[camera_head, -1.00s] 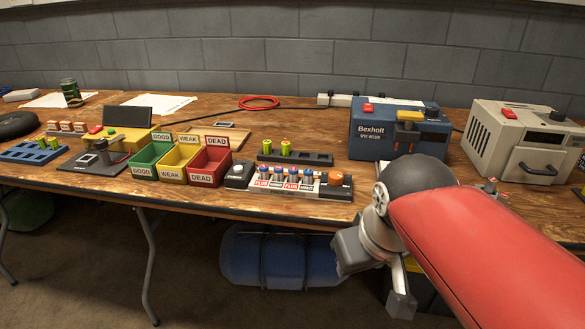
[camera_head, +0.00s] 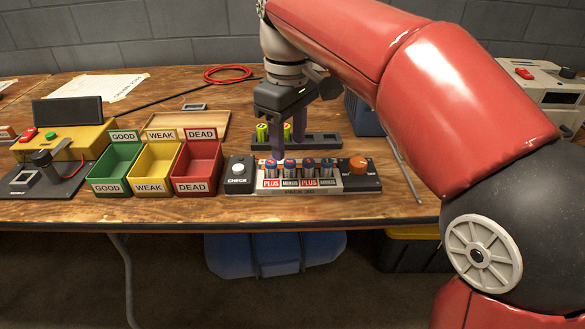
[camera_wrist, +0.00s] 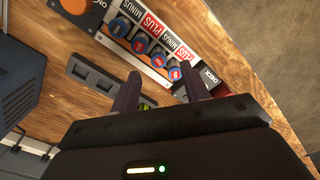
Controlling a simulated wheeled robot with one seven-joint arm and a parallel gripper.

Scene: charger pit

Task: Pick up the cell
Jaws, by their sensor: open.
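Several blue-topped cells (camera_head: 308,164) stand in a row in the pack holder (camera_head: 300,187) marked PLUS and MINUS; they also show in the wrist view (camera_wrist: 140,42). Two green cells (camera_head: 262,133) stand in the dark slotted rack (camera_head: 322,141) behind it. My gripper (camera_head: 284,142) points down over the rack and the left end of the pack, its fingers apart and empty. In the wrist view, the gripper (camera_wrist: 160,88) has the fourth blue cell (camera_wrist: 174,73) showing between its fingertips. A bit of green shows low between the fingers; the gripper body hides the rest.
Green, yellow and red bins (camera_head: 197,168) labelled GOOD, WEAK and DEAD stand left of the pack. A CHECK button box (camera_head: 239,176) and an orange knob (camera_head: 358,163) flank the pack. A yellow tester (camera_head: 62,138) stands at left.

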